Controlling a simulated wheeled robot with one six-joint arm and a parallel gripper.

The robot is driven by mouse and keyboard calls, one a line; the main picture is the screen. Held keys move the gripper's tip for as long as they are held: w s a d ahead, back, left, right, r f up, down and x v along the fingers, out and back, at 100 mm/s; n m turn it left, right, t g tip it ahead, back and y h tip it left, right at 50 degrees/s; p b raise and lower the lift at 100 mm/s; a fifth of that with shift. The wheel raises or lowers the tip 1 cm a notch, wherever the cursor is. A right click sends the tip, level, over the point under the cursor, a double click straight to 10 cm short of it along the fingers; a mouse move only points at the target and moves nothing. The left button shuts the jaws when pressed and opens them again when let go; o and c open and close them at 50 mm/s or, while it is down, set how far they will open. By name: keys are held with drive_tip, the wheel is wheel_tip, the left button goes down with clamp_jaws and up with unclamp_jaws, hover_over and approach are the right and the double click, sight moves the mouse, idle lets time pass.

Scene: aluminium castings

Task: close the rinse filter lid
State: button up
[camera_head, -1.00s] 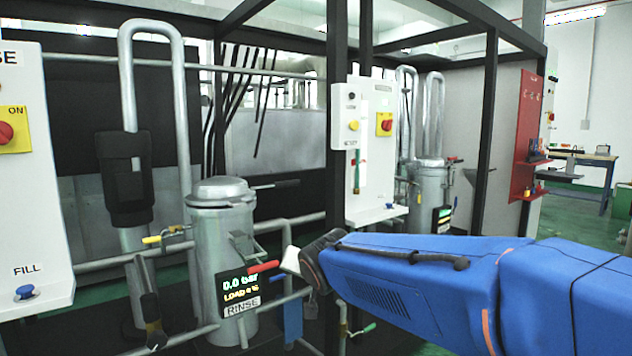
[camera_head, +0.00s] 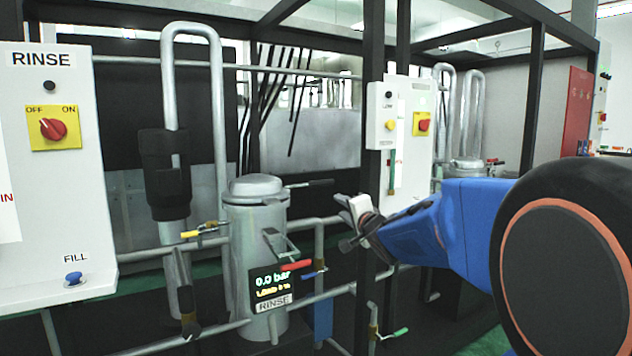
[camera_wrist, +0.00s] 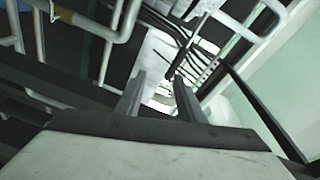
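The rinse filter (camera_head: 240,235) is a grey upright canister with a RINSE label and a display reading 0.0 bar. Its round grey lid (camera_head: 256,187) appears to sit level on top; I cannot tell whether it is fastened. A black-gripped lever (camera_head: 308,184) sticks out to the right at lid height. A grey latch-like bracket (camera_head: 281,243) is on the canister's front. My gripper (camera_head: 342,207) is right of the canister, slightly below lid level and apart from it. In the wrist view my gripper (camera_wrist: 158,98) has its two fingers apart with nothing between them.
A dark frame post (camera_head: 372,235) stands close by my gripper. Pipes with a yellow-handled valve (camera_head: 200,231) and red (camera_head: 296,265) and blue handles surround the canister. A white RINSE panel (camera_head: 50,150) with a red knob is at left; another white panel (camera_head: 408,150) is behind my arm.

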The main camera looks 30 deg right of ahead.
drive_tip(key=w+r+t+y, duration=0.1)
drive_tip(key=w+r, duration=0.1)
drive_tip(key=w, duration=0.8)
drive_tip(key=w+d+r+m+t+y, duration=0.1)
drive_tip(key=w+r+y, duration=0.1)
drive_tip(key=w, duration=0.8)
drive_tip(key=shift+d+r, duration=0.2)
drive_tip(key=shift+r, duration=0.2)
drive_tip(key=shift+c, duration=0.6)
